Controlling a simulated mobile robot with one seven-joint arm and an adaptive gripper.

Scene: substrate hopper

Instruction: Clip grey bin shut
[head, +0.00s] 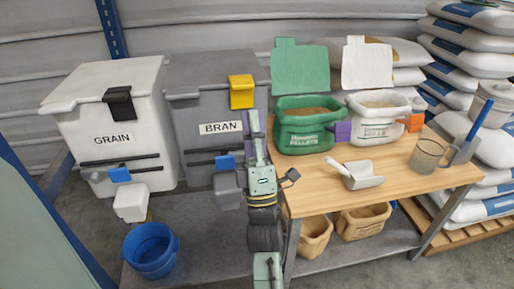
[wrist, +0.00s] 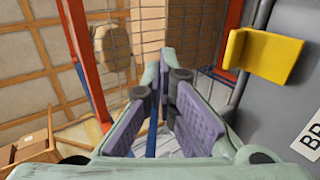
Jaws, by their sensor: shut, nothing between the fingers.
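The grey bin (head: 190,122), labelled BRAN, stands in the middle left of the head view with its lid down. Its yellow clip (head: 241,91) is at the lid's front right edge. In the wrist view the yellow clip (wrist: 264,55) is at the upper right, jutting out from the grey bin wall (wrist: 292,92); I cannot tell whether it is latched. My gripper (head: 252,122) is in front of the bin's right side, just below the clip and apart from it. Its purple-padded fingers (wrist: 163,85) are shut and empty, to the left of the clip in the wrist view.
A white GRAIN bin (head: 112,125) with a black clip stands to the left. A wooden table (head: 405,180) at the right holds a green pellet bag (head: 303,138), a white bag (head: 375,128), a scoop (head: 358,175) and a jug (head: 428,155). A blue bucket (head: 150,252) stands low left.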

